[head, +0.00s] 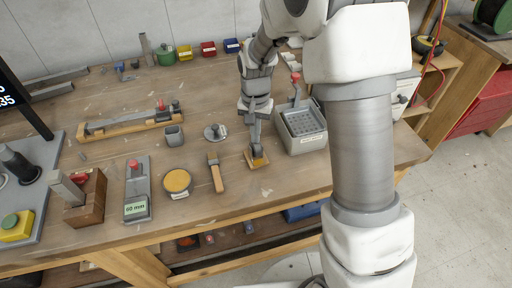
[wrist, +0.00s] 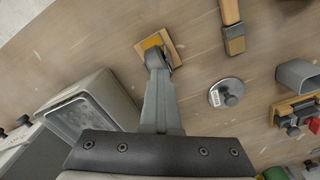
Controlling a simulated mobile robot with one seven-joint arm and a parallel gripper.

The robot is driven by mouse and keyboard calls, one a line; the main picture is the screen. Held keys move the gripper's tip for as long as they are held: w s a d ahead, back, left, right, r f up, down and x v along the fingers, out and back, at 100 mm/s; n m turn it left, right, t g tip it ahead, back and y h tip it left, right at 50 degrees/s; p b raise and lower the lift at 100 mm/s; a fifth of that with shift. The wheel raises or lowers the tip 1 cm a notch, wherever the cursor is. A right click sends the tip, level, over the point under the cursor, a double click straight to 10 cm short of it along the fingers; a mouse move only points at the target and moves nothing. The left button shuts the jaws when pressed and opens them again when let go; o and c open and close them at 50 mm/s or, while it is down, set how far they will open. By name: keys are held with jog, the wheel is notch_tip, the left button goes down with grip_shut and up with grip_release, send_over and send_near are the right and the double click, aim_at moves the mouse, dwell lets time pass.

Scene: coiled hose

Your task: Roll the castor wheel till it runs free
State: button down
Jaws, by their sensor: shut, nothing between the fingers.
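The castor wheel sits on a small square wooden plate (head: 260,166) near the front edge of the bench. In the wrist view the plate (wrist: 172,45) shows with a yellow patch (wrist: 152,42) on it. A dark grey rounded part (wrist: 158,57), which looks like the castor, is partly hidden by my fingers. My gripper (head: 256,146) points down over the plate, shut and empty, its tips at or just above the castor. I cannot tell whether they touch it.
A grey bin with a perforated tray (head: 303,141) stands close on the right. A brush (head: 215,172), a metal disc with a knob (head: 215,132) and a yellow-topped round tin (head: 178,182) lie to the left. Bare bench lies between them.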

jog(key=shift+w+a+f, duration=0.1)
jog(key=shift+w, duration=0.2)
jog(key=shift+r+p, duration=0.35)
jog(key=shift+r, duration=0.05)
notch_tip(320, 180, up, 7)
jog(key=p, duration=0.5)
jog(key=shift+r, duration=0.15)
dwell(0.4)
